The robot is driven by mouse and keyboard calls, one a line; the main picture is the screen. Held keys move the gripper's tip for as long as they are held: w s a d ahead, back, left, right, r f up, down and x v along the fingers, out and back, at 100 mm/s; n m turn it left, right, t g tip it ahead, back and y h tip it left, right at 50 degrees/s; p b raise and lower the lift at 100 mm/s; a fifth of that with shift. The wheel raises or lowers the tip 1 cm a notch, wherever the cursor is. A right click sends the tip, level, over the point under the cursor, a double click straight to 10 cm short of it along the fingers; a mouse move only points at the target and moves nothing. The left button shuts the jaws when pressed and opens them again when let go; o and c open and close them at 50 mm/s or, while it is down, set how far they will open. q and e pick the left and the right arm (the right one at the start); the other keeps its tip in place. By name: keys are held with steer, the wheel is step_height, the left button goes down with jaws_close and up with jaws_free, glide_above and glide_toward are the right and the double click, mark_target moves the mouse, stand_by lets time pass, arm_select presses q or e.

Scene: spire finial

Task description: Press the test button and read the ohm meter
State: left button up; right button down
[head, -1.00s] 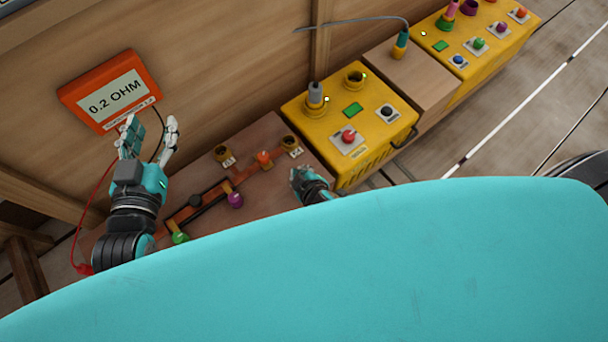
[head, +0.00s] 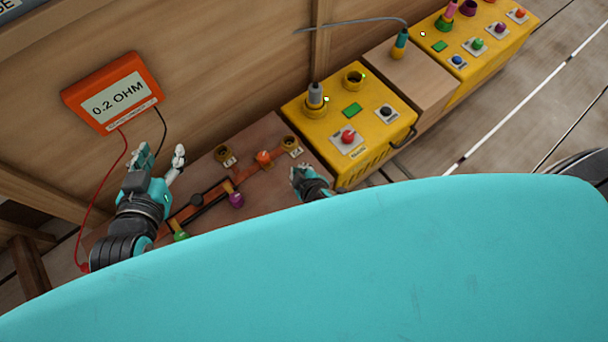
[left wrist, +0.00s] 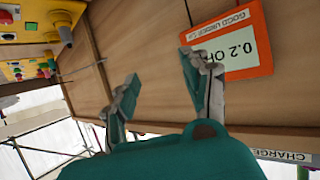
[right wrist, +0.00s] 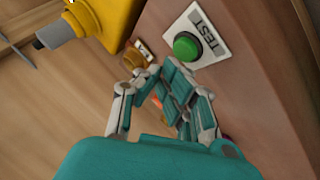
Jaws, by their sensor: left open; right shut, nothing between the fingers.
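The orange ohm meter (head: 113,92) is on the wooden wall at the left of the head view and reads "0.2 OHM". It also shows, upside down, in the left wrist view (left wrist: 236,50). A green button (right wrist: 188,46) on a white plate marked TEST shows in the right wrist view; in the head view I cannot make it out. My right gripper (head: 298,178) is shut and empty over the right end of the bench board, just beside the button in the right wrist view (right wrist: 172,82). My left gripper (head: 165,160) is open and empty, below the meter and apart from it.
The brown bench board (head: 222,188) carries orange strips, sockets and coloured knobs. A yellow box (head: 376,127) with a red button (head: 347,136) stands right of it. A wooden block and a second yellow box (head: 490,60) lie beyond. Red and black leads hang from the meter.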

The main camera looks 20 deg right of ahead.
steer(key=shift+r+p, duration=0.4)
steer(key=shift+p, duration=0.05)
steer(key=shift+r+p, duration=0.75)
steer(key=shift+p, duration=0.15)
steer(key=shift+r+p, duration=1.25)
steer(key=shift+p, duration=0.1)
steer(key=shift+r, duration=0.15)
arm_select(q)
steer(key=s+a+f+g+y, duration=0.1)
steer(key=s+a+f+g, duration=0.1)
steer(key=s, duration=0.5)
steer(key=s+a+f+g+y, duration=0.1)
steer(key=s+a+f+g, duration=0.2)
steer(key=s+g, duration=0.3)
steer(key=shift+s+f+g+y, duration=0.3)
steer(key=shift+s+f+g, duration=0.1)
steer(key=shift+f+g, duration=0.35)
